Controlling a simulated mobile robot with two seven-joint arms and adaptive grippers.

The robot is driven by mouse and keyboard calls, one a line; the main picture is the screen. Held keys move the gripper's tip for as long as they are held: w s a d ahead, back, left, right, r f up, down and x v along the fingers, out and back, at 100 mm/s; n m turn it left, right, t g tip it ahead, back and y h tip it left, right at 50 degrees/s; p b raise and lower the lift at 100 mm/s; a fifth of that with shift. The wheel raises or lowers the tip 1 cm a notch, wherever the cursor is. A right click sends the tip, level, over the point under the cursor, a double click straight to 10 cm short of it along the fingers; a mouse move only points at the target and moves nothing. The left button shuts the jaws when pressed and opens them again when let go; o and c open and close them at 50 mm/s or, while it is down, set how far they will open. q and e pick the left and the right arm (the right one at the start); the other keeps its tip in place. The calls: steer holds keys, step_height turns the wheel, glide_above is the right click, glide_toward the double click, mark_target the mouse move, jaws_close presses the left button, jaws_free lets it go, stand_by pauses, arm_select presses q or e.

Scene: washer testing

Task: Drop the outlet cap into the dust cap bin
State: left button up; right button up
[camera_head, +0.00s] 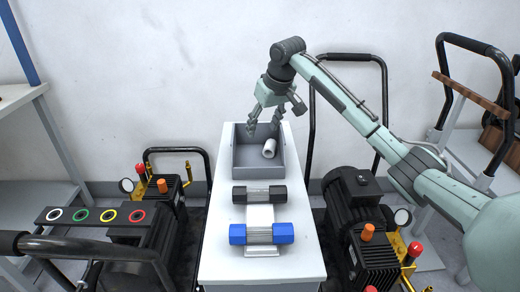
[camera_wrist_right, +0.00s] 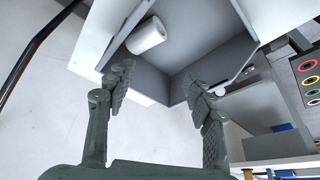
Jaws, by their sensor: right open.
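The dust cap bin (camera_head: 240,160) is a grey open box at the far end of the narrow white table. A white cylindrical cap (camera_head: 269,148) lies on its side inside the bin, toward the right. The same cap shows in the right wrist view (camera_wrist_right: 145,36), beyond the fingers and apart from them. My right gripper (camera_head: 264,126) is above the bin, pointing down, with its fingers spread. In the right wrist view, nothing is between the fingers (camera_wrist_right: 158,75). My left gripper is not in view.
A black-ended cylinder (camera_head: 259,194) and a blue-ended cylinder (camera_head: 261,234) lie on the white table (camera_head: 222,268) in front of the bin. Pump units with black handles stand left and right. A strip with coloured rings (camera_head: 97,215) is at the left.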

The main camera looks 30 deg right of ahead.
steer(key=v, duration=1.1)
steer(key=shift+s+f, duration=0.1)
